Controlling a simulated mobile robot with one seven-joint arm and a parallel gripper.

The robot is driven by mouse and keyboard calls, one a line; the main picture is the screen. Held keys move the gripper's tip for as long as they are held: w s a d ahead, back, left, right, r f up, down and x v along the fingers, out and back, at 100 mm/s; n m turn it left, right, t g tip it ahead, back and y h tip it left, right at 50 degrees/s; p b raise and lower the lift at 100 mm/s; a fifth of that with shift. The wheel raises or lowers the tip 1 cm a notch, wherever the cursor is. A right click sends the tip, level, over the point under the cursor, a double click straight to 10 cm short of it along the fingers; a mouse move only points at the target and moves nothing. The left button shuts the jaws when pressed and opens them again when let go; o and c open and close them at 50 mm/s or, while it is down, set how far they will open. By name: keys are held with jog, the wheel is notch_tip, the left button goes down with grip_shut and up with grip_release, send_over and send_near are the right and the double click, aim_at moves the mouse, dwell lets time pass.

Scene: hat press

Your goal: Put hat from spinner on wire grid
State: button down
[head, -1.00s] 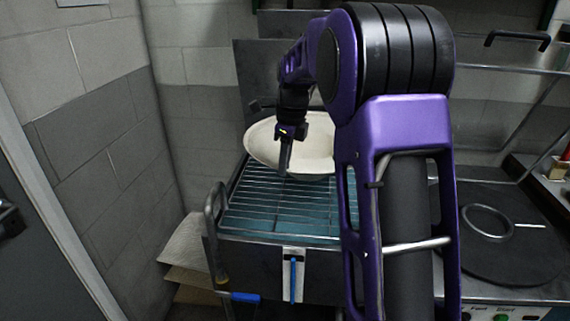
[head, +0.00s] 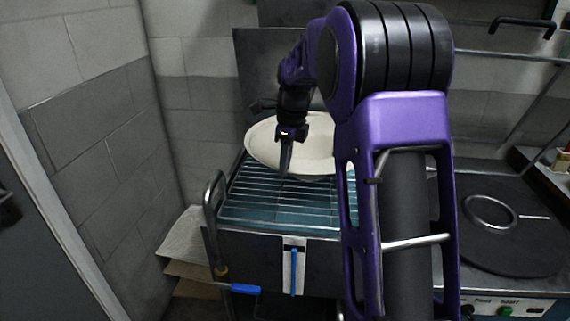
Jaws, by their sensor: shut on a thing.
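A cream-white hat (head: 265,146) shows in the head view over the back part of the wire grid (head: 258,205). My gripper (head: 286,160) is shut on the hat, with one dark finger in front of its pale surface. The hat's right part is hidden behind my purple arm. I cannot tell whether the hat touches the grid. The grid's front bars are bare, above a teal surface in a dark metal box. The spinner (head: 515,255), a dark round plate with a metal ring, is at the right and carries no hat.
A metal backplate (head: 262,75) stands behind the grid. A curved metal handle (head: 212,205) and a blue lever (head: 293,270) are at the box's front. A block wall is close on the left. A metal rail and shelf are at the upper right.

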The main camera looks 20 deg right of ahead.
jog(key=shift+f, duration=0.55)
dwell(0.4)
jog(key=c, duration=0.8)
grip_release()
jog(key=shift+c, duration=0.2)
